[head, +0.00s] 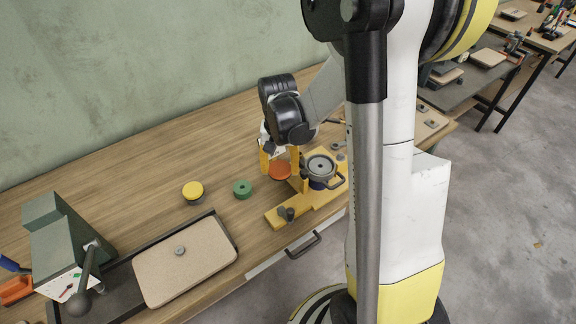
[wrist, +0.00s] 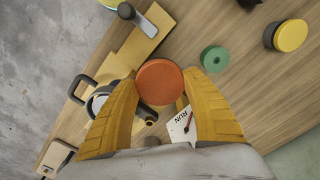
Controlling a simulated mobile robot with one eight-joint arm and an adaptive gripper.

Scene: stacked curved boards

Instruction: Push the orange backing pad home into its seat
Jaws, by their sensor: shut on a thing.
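The orange backing pad (wrist: 159,82) is a round disc held between the yellow fingers of my gripper (wrist: 160,97) in the wrist view. In the head view the pad (head: 279,170) shows low between the fingers of my gripper (head: 283,173), above the bench. A yellow fixture (head: 328,194) lies just right of it, bearing a round grey part (head: 320,167) with a dark hole at its centre and a handle. In the wrist view the grey part (wrist: 97,104) is partly hidden by the left finger. I cannot tell which part is the pad's seat.
A green ring (head: 242,189) and a yellow-topped disc (head: 193,191) stand on the wooden bench to the left. A beige board (head: 186,262) lies on a dark tray beside a green-grey machine (head: 62,245). A "RUN" dial card (wrist: 183,128) is behind the right finger.

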